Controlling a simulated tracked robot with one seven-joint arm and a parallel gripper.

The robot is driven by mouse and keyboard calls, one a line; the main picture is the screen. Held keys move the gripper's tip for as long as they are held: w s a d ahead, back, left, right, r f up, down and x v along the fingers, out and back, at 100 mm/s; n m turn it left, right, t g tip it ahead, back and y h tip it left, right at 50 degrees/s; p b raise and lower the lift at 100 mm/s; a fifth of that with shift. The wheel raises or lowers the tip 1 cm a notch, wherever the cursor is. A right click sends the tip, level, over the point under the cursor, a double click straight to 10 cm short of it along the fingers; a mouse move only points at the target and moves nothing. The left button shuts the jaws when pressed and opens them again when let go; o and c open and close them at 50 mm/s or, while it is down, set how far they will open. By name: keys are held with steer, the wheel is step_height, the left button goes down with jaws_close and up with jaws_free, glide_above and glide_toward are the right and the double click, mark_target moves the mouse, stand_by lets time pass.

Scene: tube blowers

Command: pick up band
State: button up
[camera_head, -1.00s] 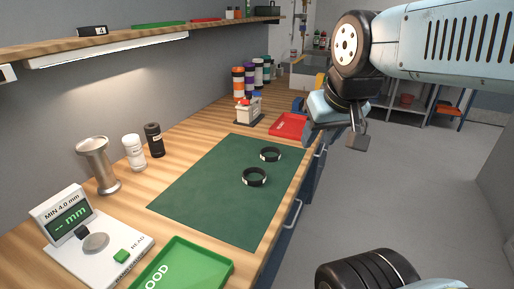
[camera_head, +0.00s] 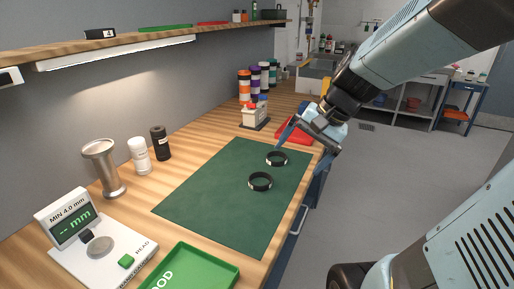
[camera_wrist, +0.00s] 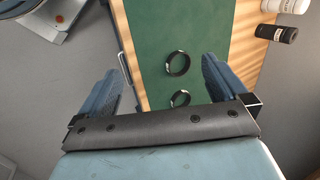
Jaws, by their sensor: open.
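Two black bands with a small light mark lie on the green mat (camera_head: 215,200). The nearer band (camera_head: 260,188) is near the middle of the mat's right side, and the farther band (camera_head: 277,151) is closer to the mat's far edge. In the wrist view the nearer band (camera_wrist: 177,53) is above the farther band (camera_wrist: 180,93). My gripper (camera_head: 286,141) is open and empty, above the far right part of the bench, close to the farther band in the picture. Its two fingers also show in the wrist view (camera_wrist: 160,88), wide apart, with the bands beyond them.
A red tray (camera_head: 293,134) lies behind my gripper. A green tray (camera_head: 195,268) and a gauge with a display (camera_head: 95,245) stand at the near end. A metal cup (camera_head: 104,168), white bottle (camera_head: 140,157) and black bottle (camera_head: 160,143) line the left. The mat's left half is clear.

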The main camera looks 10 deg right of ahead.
steer(key=w+d+f+m+t+y, duration=0.1)
steer(key=w+d+f+m+t, duration=0.1)
steer(key=w+d+f+m, duration=0.2)
steer(key=w+d+f+m+t+y, duration=0.2)
steer(key=w+d+f+m, duration=0.2)
steer(key=w+f+m, duration=0.2)
steer(key=w+d+f+m+t+y, duration=0.1)
steer(key=w+d+f+m+t, duration=0.2)
steer(key=w+m, duration=0.6)
steer(key=shift+d+f+m+y, duration=0.2)
steer(key=shift+f+m, duration=0.2)
steer(key=shift+f, duration=0.2)
steer(key=shift+d+f+m+y, duration=0.1)
steer(key=shift+d+f+m, duration=0.1)
steer(key=shift+f+m, duration=0.3)
steer(key=shift+w+f, duration=0.25)
steer(key=shift+f, duration=0.05)
glide_toward(269, 157)
steer(key=shift+x, duration=2.5)
steer(key=shift+r, duration=0.15)
steer(key=c, duration=0.8)
